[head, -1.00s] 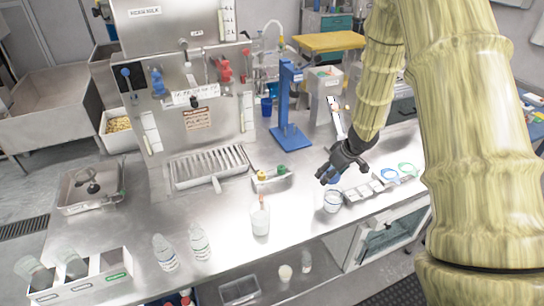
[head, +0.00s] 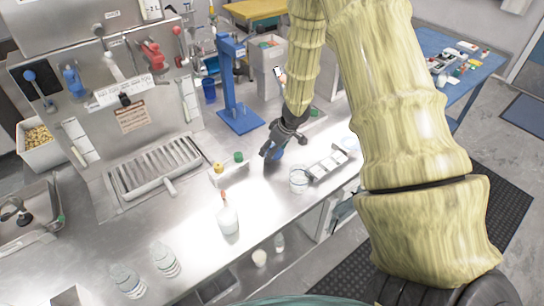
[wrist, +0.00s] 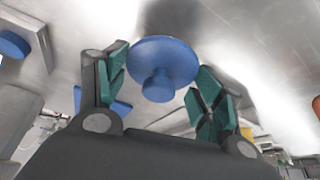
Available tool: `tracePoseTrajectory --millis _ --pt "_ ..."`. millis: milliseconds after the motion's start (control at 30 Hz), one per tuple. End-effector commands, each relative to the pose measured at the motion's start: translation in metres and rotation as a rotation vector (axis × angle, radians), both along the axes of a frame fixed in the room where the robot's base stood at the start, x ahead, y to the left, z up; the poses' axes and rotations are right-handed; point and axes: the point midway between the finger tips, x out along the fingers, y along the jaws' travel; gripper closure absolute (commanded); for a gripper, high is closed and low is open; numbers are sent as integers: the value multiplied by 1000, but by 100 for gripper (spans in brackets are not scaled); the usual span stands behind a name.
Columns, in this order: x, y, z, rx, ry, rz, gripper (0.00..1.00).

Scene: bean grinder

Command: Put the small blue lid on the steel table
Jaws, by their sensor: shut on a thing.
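The small blue lid (wrist: 165,60), a disc with a knob, is between my gripper's green-padded fingers (wrist: 160,90) in the wrist view. My gripper is shut on it. In the head view my gripper (head: 271,155) points down at the steel table (head: 255,188), with a bit of the blue lid (head: 279,154) showing by the fingers. The gap between lid and table is hard to judge. A clear jar (head: 299,179) stands just right and in front of the gripper.
A sectioned tray (head: 327,165) is right of the jar. A small rack (head: 229,172) with yellow and green tops stands to the left. A blue stand (head: 238,115) is behind. A white bottle (head: 228,218) stands nearer the front edge. Bare steel lies between these.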

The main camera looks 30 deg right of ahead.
Motion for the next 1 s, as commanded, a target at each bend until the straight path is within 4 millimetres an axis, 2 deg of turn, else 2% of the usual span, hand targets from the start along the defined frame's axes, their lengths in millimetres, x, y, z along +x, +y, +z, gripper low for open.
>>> tracePoseTrajectory --millis 100,300,767,800,900,1000 --pt "-2 -1 -16 0 3 -4 45" --pt "-2 -1 -33 0 1 -2 45" --pt "-2 -1 -38 0 1 -2 45" --pt "-1 -1 -38 0 0 -1 29" --pt "-1 -1 -38 0 0 -1 11" --pt "-1 -1 -38 1 0 -2 11"
